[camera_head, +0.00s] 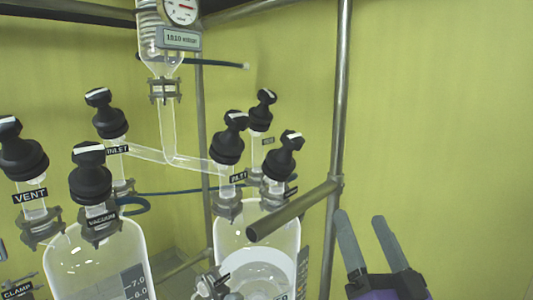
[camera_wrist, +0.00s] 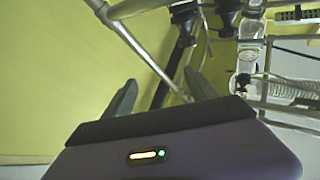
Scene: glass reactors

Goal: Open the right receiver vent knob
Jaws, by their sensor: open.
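The right receiver (camera_head: 228,238) is a clear glass vessel at the bottom middle of the head view. Three black knobs with white pointer marks stand on its top: a front left one (camera_head: 227,148), a back one (camera_head: 262,112) and a right one (camera_head: 284,160). Their labels are too small or turned away to read surely, so I cannot tell which is the vent knob. My gripper (camera_head: 360,217) is open and empty, its fingers pointing up, to the right of the receiver and apart from all the knobs. It also shows in the wrist view (camera_wrist: 160,82).
A metal post (camera_head: 340,100) and a thick horizontal bar (camera_head: 295,208) stand between my gripper and the receiver. The left receiver (camera_head: 95,255) has knobs labelled VENT (camera_head: 22,150) and VACUUM (camera_head: 90,178). A glass column with a gauge (camera_head: 180,10) hangs above. The right side is clear.

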